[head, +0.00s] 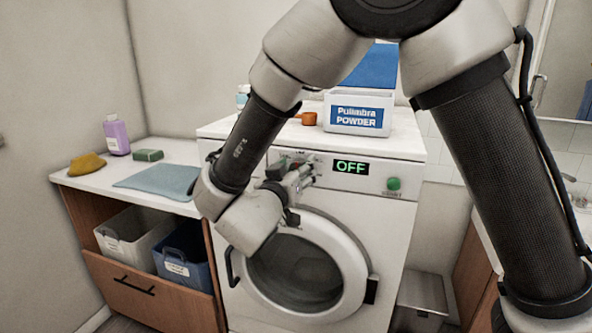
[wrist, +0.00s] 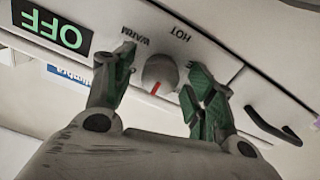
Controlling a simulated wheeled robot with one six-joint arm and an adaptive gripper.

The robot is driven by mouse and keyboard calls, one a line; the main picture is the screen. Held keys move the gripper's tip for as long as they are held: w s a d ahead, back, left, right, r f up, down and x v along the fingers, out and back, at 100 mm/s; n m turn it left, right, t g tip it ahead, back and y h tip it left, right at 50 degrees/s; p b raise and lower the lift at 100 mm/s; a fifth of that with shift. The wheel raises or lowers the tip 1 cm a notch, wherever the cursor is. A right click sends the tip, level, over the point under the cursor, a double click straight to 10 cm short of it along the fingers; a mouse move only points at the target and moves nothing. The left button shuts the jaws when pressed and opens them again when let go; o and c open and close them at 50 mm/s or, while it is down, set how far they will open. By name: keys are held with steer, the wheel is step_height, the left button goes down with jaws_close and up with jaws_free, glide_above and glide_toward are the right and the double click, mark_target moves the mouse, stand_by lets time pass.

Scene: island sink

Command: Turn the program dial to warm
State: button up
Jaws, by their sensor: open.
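The program dial (wrist: 160,70) is a round grey knob on the washer's front panel, in the middle of the wrist view. Its red mark (wrist: 155,87) points to the bottom of that view, away from the upside-down WARM (wrist: 136,37) and HOT (wrist: 181,34) labels. My gripper (wrist: 160,60) is open with one finger on each side of the dial. A small gap shows at each side; I cannot tell how deep the fingers reach. In the head view my gripper (head: 300,176) is at the panel and hides the dial.
The washer's display (head: 350,167) reads OFF, with a green button (head: 393,184) to its right. The round door (head: 340,240) is shut below. A powder box (head: 358,113) and orange scoop (head: 308,118) stand on top. A counter (head: 185,152) with cloth and bottle is at left.

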steer(key=c, duration=1)
steer(key=shift+c, duration=0.2)
steer(key=shift+m, duration=0.4)
steer(key=m, duration=2.2)
steer(key=shift+d+f+m, duration=0.1)
steer(key=shift+f+m, duration=0.1)
steer(key=shift+m, duration=0.2)
